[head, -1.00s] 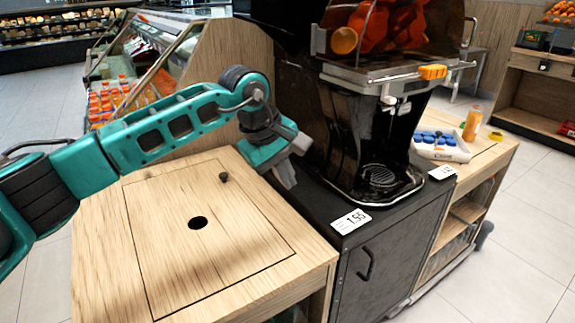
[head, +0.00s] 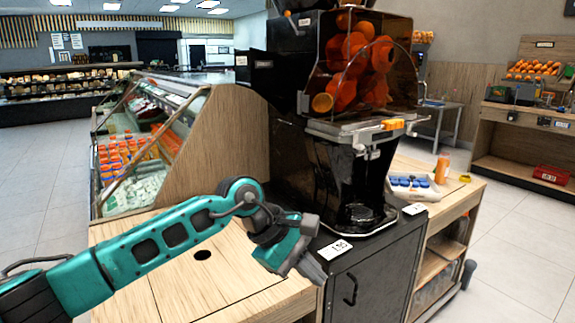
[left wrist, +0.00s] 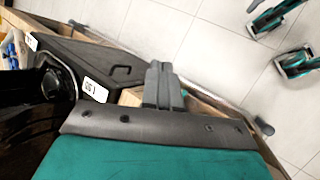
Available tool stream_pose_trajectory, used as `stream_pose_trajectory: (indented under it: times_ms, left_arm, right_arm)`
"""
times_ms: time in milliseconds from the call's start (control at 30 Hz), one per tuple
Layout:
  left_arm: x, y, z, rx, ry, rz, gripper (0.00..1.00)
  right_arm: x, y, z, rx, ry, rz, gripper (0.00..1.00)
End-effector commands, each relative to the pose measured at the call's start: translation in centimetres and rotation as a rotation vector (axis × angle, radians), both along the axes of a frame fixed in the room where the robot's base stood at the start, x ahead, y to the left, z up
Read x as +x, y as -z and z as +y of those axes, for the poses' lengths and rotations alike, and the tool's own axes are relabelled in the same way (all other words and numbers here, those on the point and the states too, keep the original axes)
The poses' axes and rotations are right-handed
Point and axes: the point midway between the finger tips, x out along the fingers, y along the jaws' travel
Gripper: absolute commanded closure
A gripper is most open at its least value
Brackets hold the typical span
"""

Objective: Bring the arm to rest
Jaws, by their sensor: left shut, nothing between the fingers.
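My left arm (head: 165,238) is teal and dark grey and reaches in from the left in the head view, across the wooden counter (head: 225,278). My left gripper (head: 316,272) is shut and empty, pointing down and right near the counter's right end, in front of the black juicer cabinet. Its closed fingers (left wrist: 162,86) also show in the left wrist view, with the cabinet and floor beyond. I cannot tell the exact gap to the counter. My right gripper is not in view.
The orange juicer (head: 350,130) stands on the black cabinet (head: 375,270), just behind and right of my gripper. A price tag (head: 334,250) lies at the cabinet's front edge. A bottle (head: 442,167) stands on the counter further right. Tiled floor (head: 510,250) is clear at right.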

Motion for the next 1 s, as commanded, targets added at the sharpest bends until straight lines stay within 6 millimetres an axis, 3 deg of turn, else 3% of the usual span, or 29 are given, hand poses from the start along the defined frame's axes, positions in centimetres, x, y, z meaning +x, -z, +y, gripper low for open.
stream_pose_trajectory:
  times_ms: [200, 300, 400, 533, 633, 767, 833, 867, 1000]
  left_arm:
    - [-5.6, -1.6, -5.6, -0.442, -0.184, 0.437, 1.00]
    - [-7.1, -3.5, -6.7, -0.663, -0.314, 0.707, 1.00]
    - [-7.4, -5.4, -6.6, -0.869, -0.459, 0.998, 1.00]
    - [-6.7, -6.5, -4.4, -1.111, -0.662, 1.394, 1.00]
    - [-5.8, -6.1, -1.6, -1.285, -0.824, 1.707, 1.00]
    - [-5.0, -3.6, 3.1, -1.498, -1.037, 2.117, 1.00]
    - [-5.1, -1.4, 5.9, -1.610, -1.150, 2.335, 1.00]
    - [-5.4, -0.3, 7.1, 1.622, 1.172, -2.376, 1.00]
    - [-8.1, 5.4, 12.8, 1.320, 0.981, -1.986, 1.00]
  right_arm:
    - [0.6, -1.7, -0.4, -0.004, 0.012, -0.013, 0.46]
    - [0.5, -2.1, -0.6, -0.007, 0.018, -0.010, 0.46]
    - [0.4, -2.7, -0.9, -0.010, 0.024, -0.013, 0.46]
    - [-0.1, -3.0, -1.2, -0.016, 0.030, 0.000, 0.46]
    - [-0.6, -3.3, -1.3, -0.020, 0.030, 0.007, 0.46]
    - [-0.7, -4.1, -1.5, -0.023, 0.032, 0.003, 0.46]
    - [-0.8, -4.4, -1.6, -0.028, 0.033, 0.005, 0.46]
    - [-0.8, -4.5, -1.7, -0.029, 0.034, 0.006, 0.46]
    - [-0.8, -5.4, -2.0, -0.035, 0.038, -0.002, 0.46]
